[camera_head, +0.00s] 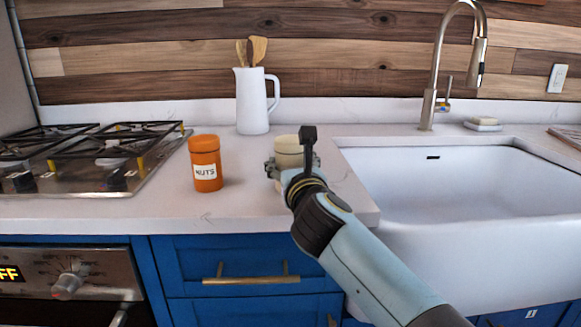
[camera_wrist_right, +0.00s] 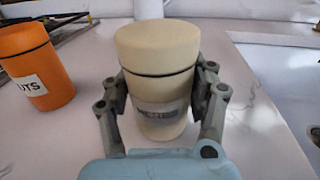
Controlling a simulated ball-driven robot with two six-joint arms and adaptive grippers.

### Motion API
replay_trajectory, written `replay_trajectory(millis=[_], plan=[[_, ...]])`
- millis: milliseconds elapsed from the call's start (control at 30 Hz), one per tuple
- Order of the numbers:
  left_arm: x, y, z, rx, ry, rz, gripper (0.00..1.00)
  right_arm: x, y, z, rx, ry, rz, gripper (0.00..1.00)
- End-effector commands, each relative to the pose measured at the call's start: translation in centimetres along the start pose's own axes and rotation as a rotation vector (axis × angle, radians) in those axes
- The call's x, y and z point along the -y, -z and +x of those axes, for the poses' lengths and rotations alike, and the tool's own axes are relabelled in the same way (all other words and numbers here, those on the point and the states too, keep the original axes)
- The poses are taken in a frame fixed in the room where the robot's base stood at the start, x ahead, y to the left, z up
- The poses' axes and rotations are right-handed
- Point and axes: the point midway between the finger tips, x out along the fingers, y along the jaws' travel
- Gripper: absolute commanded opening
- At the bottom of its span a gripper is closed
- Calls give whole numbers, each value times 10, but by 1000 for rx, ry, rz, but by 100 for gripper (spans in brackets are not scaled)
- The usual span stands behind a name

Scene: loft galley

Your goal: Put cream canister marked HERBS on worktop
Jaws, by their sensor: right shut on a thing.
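The cream canister (camera_wrist_right: 157,55) stands upright between the fingers of my right gripper (camera_wrist_right: 160,95) in the right wrist view. Its label is blurred and hard to read. In the head view the canister (camera_head: 288,146) shows above my gripper (camera_head: 285,170), which hides its lower part. The right gripper is shut on it. The canister is at the white worktop (camera_head: 245,205), between the orange canister and the sink; I cannot tell whether its base touches the surface. My left gripper is not in view.
An orange canister marked NUTS (camera_head: 205,165) stands to the left. A white jug (camera_head: 253,100) with wooden utensils stands behind. The hob (camera_head: 85,155) is at the left, the sink (camera_head: 450,190) at the right. The worktop's front strip is clear.

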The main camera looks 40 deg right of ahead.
Motion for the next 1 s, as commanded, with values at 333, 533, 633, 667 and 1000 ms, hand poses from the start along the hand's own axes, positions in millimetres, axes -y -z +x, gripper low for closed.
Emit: replay_trajectory(millis=[333, 533, 633, 667, 1000], plan=[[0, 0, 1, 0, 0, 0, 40, 0, 2, 0, -1, 0, -1, 75], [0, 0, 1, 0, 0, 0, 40, 0, 2, 0, 0, 0, -1, 81], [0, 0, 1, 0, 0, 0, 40, 0, 2, 0, 0, 0, -1, 81], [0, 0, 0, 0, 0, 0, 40, 0, 0, 0, 0, 0, -1, 81], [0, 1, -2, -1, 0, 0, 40, 0, 1, -57, -4, 1, 1, 81]])
